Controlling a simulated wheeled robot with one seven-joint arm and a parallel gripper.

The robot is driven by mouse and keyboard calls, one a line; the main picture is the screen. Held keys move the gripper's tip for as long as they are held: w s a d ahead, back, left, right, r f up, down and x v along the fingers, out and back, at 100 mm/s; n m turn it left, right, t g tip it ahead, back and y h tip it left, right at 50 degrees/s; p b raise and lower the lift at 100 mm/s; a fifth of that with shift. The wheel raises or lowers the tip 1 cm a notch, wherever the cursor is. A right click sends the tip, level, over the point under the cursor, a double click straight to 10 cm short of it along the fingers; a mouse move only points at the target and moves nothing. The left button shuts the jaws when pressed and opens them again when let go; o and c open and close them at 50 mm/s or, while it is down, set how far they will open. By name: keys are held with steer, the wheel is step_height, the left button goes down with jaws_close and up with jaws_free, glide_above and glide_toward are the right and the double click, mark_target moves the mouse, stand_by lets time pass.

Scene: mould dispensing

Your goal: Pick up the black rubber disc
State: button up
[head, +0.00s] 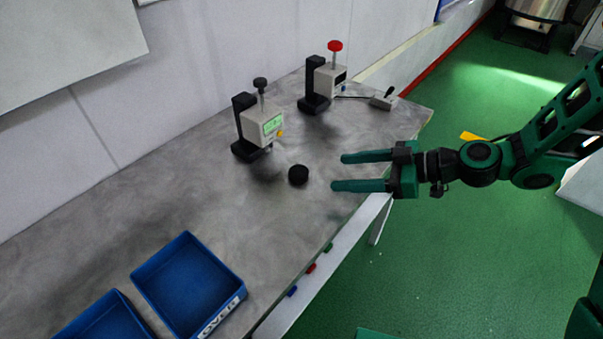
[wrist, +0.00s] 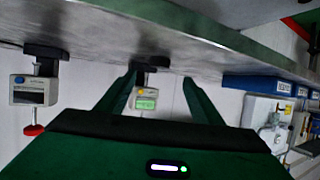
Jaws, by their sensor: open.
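The black rubber disc (head: 298,175) lies flat on the grey table (head: 130,205), in front of the tester with the green display. My gripper (head: 338,172) is open and empty to the right of the disc. Its two green fingers point left toward the disc, with a gap between fingertips and disc. In the wrist view, which looks upside down, the open fingers (wrist: 160,85) frame a dark shape below the table surface. I cannot tell there whether that shape is the disc or the tester's base.
The green-display tester (head: 262,125) stands just behind the disc. A red-knobbed tester (head: 328,78) stands farther back, with a small grey box (head: 382,101) beside it. A blue bin (head: 237,287) sits at the front left. Coloured buttons (head: 311,268) line the table's front edge.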

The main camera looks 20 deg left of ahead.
mark_target(303, 172)
steer(key=shift+r+x, duration=0.15)
steer(key=shift+x, duration=2.6)
steer(key=shift+r+x, duration=0.15)
steer(key=shift+x, duration=2.55)
steer(key=shift+a, duration=0.15)
steer(key=c, duration=1.1)
